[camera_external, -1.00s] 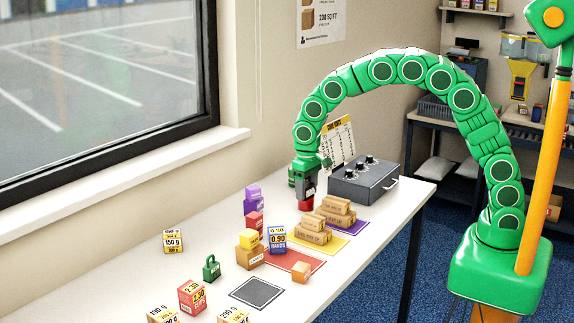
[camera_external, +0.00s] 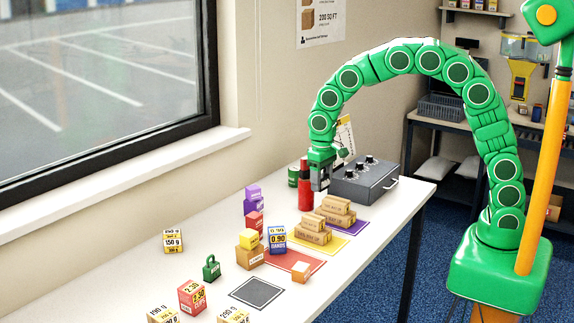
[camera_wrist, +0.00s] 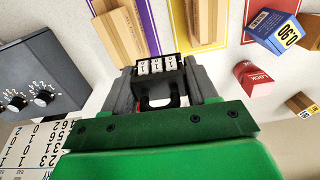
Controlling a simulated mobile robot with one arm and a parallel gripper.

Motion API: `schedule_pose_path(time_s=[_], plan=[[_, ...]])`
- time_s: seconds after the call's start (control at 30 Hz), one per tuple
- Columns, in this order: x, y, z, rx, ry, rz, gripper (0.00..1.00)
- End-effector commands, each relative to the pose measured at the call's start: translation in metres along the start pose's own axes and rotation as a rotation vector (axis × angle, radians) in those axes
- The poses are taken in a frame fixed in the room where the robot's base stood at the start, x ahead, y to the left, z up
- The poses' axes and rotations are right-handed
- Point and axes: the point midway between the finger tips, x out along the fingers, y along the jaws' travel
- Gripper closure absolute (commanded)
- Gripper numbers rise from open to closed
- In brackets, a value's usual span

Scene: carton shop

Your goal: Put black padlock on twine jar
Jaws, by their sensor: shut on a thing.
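My gripper (camera_external: 320,184) is above the far part of the table, just in front of the grey control box. It is shut on the black padlock (camera_wrist: 158,66), whose number dials show between the fingers in the wrist view. In the external view the padlock is hard to make out. A red bottle-like thing (camera_external: 305,194) stands at the gripper's left, close to it in the picture. A green can (camera_external: 293,176) stands behind it. I cannot tell which thing is the twine jar.
The grey control box (camera_external: 364,181) is right of the gripper. Tan bundles (camera_external: 314,231) lie on coloured mats to the front. Small boxes, a green padlock (camera_external: 211,268) and a dark square mat (camera_external: 257,292) are nearer. The table's left back part is mostly clear.

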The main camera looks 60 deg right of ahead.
Motion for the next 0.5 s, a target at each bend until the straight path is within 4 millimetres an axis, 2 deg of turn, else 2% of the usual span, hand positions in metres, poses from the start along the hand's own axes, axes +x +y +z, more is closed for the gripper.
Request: schedule_pose_path(time_s=[0.03,0.2,0.5], plan=[[-0.003,-0.002,-0.012,0.001,0.005,-0.002,0.86],[-0.01,-0.007,-0.043,0.0,0.006,-0.002,0.86],[-0.022,-0.007,-0.091,0.0,0.004,-0.002,0.86]])
